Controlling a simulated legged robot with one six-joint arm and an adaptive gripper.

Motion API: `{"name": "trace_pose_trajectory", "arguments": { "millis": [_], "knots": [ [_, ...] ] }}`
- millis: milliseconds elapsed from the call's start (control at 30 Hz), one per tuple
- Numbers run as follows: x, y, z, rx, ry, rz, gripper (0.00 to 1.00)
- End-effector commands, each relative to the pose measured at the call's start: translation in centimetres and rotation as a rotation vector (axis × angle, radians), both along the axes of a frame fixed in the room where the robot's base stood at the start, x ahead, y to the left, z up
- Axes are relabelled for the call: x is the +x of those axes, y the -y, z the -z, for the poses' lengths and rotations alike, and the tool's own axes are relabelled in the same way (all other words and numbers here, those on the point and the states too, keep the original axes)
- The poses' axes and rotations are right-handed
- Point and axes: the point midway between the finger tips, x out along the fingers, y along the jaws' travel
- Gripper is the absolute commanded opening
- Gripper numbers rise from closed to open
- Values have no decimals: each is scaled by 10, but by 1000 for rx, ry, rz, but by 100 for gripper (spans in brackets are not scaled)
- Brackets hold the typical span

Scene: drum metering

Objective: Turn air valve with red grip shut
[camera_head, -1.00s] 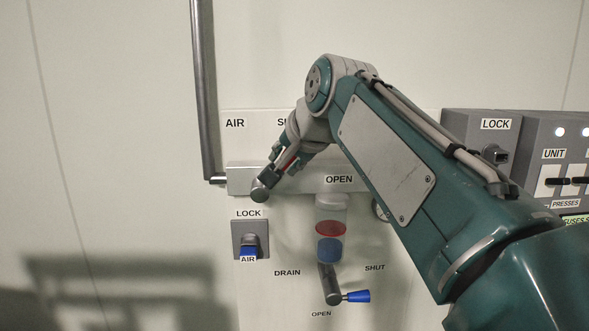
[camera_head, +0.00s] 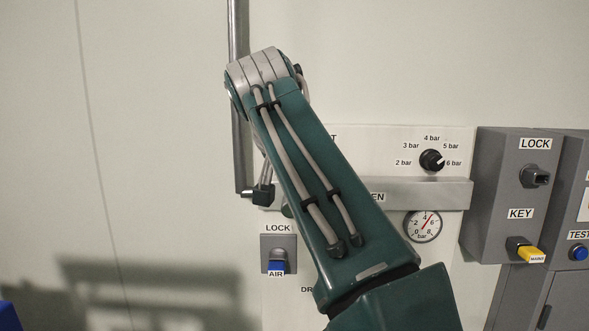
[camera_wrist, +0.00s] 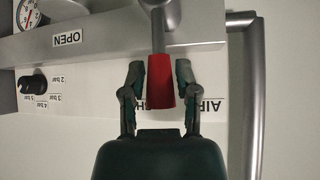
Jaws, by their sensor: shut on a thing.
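The red grip (camera_wrist: 160,82) of the air valve shows in the wrist view, on a grey metal lever (camera_wrist: 157,28). It lies between the two fingers of my gripper (camera_wrist: 159,85), which is shut on it. The wrist picture is upside down; the grip points down in it, toward the panel with the AIR label (camera_wrist: 210,105). The SHUT label is mostly hidden behind the grip and a finger. In the head view my arm hides the valve and most of my gripper.
A grey pipe (camera_head: 239,150) runs down beside my arm. A grey bar crosses the panel, with a pressure knob (camera_head: 432,160) and gauge (camera_head: 423,226) nearby. Lock and key boxes (camera_head: 515,180) stand at right. The blue AIR lock (camera_head: 277,266) is below left.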

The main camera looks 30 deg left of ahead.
Motion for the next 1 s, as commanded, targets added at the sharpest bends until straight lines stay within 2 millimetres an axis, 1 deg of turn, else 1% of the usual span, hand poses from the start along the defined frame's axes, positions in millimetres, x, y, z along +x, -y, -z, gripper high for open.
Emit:
{"name": "trace_pose_trajectory", "arguments": {
  "millis": [33, 467, 500, 533, 567, 1000],
  "knots": [
    [-1, -4, 7, -14, -10, -3, 0],
    [-1, -4, 7, -20, -8, -4, 0],
    [-1, -4, 7, -20, -8, -4, 58],
    [-1, -4, 7, -20, -7, -4, 71],
    [-1, -4, 6, -19, -7, -3, 75],
    [-2, 1, -1, -10, 2, -1, 75]
  ]
}}
